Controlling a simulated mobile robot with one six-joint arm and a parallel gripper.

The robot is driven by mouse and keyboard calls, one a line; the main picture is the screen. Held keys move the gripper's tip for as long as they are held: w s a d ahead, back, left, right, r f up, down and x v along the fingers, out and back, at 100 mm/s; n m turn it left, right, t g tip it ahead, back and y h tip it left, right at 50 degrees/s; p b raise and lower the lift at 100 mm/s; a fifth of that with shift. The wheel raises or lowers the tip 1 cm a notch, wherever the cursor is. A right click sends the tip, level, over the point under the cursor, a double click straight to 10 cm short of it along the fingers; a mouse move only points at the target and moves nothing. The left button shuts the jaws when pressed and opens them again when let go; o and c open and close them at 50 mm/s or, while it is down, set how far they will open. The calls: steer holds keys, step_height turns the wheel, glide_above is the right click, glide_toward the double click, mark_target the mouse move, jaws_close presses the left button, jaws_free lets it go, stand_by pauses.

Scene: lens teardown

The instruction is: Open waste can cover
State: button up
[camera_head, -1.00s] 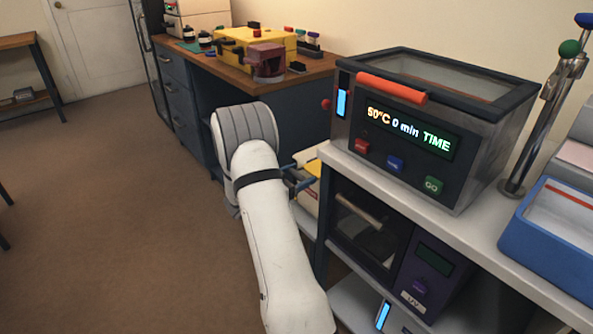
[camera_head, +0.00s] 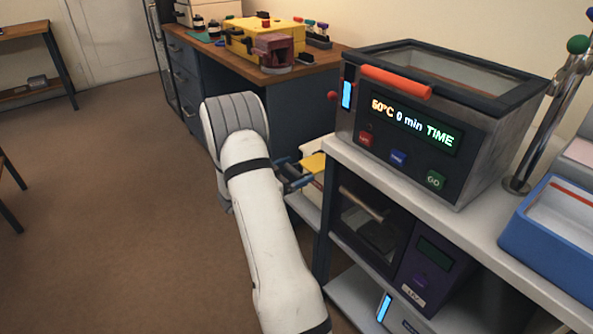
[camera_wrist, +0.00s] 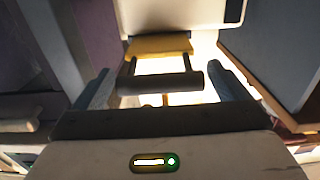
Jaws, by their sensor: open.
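The waste can appears to be the pale box with a yellow cover (camera_head: 313,162), low beside the rack in the head view. My gripper (camera_head: 296,174) is at its left side and hides part of it. In the wrist view, my gripper (camera_wrist: 160,74) is open, with one finger on each side. A dark handle bar (camera_wrist: 160,84) lies crosswise between the fingers, joined by two arms to a yellow part (camera_wrist: 160,45). The fingers do not look closed on the bar. Whether they touch it, I cannot tell. The cover looks shut in the head view.
The rack's white top (camera_head: 440,232) carries a heater box (camera_head: 440,115) and a blue tray (camera_head: 560,245). A dark-fronted unit (camera_head: 368,222) sits under it. A wooden bench (camera_head: 262,68) stands behind. The brown floor (camera_head: 110,190) to the left is open.

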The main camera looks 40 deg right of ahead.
steer(key=a+p, duration=0.1)
steer(key=a, duration=0.7)
steer(key=shift+w+p, duration=0.3)
steer(key=shift+p, duration=0.05)
steer(key=shift+d, duration=0.1)
